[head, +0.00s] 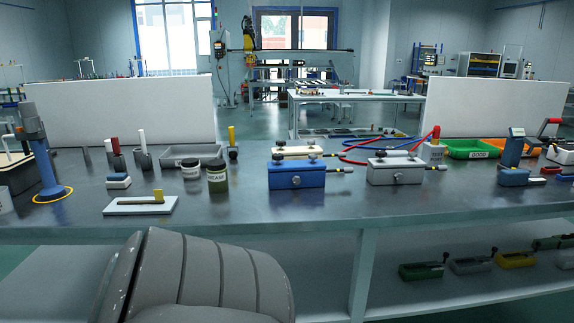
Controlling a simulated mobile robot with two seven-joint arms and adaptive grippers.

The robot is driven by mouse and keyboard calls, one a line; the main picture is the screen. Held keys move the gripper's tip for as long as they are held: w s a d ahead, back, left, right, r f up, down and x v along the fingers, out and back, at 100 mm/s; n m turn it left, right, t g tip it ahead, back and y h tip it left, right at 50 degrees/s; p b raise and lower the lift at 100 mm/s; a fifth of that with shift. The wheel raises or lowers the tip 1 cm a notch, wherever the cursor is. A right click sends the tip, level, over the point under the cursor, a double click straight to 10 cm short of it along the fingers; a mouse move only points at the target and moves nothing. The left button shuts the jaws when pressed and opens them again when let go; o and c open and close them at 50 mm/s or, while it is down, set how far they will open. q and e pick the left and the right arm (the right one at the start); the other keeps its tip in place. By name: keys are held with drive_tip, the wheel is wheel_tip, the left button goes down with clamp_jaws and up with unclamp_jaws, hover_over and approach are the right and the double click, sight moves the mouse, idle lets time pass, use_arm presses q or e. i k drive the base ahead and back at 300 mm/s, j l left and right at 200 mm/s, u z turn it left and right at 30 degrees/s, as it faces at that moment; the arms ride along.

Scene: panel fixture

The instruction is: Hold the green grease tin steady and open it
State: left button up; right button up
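The green grease tin (217,177) stands upright on the grey workbench (300,212), left of the middle. It is dark olive green with a pale label band and a dark lid that looks seated on top. A second tin (190,169) with a dark lid and pale label stands just behind it to the left. Neither of my grippers is in view, and nothing touches the green tin.
A white plate with a yellow-ended lever (141,205) lies front left of the tin. A grey tray (188,152) sits behind it. A blue box (296,180) and a grey box (396,176) stand to the right. The bench front is mostly clear.

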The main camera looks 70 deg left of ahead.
sight(218, 182)
drive_tip(key=u, duration=2)
